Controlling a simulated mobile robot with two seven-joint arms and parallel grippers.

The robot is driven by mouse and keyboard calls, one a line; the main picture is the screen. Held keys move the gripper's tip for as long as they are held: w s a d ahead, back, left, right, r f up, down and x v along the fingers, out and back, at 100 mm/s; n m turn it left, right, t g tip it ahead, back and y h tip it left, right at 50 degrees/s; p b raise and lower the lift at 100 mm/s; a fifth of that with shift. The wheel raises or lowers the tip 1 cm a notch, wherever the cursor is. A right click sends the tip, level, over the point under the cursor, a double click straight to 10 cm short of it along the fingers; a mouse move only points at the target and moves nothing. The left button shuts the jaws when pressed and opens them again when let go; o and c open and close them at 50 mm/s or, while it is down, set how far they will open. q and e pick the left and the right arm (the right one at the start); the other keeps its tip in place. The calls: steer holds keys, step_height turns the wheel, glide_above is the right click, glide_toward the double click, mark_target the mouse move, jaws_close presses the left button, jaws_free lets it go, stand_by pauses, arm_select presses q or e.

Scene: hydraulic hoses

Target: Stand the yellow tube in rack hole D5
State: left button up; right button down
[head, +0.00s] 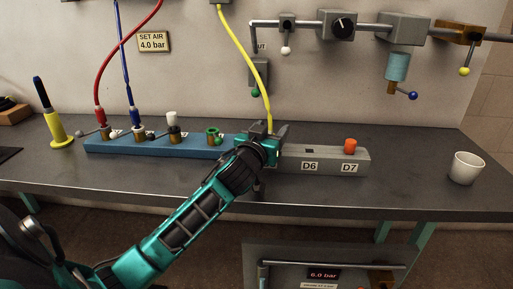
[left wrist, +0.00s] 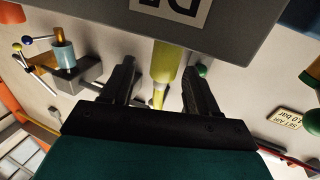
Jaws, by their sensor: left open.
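The yellow tube (head: 258,80) hangs from the wall fitting at the top and runs down to my left gripper (head: 272,130) in the head view. Its lower end is hidden there by the gripper. In the left wrist view the tube (left wrist: 164,62) passes between the two open fingers (left wrist: 158,92), with space visible on both sides. The grey rack (head: 290,163) carries labels D6 and D7; the D5 spot is hidden behind my gripper. A partly cut-off label on the rack shows upside down in the left wrist view (left wrist: 172,8). My right gripper is not in view.
A blue block (head: 110,146) left of the gripper holds red and blue hoses and white and green fittings. An orange plug (head: 350,146) stands at D7. A white cup (head: 466,167) is at far right, a yellow holder with a black top (head: 60,130) at far left.

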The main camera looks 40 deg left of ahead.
arm_select(q)
steer(key=v, duration=1.3)
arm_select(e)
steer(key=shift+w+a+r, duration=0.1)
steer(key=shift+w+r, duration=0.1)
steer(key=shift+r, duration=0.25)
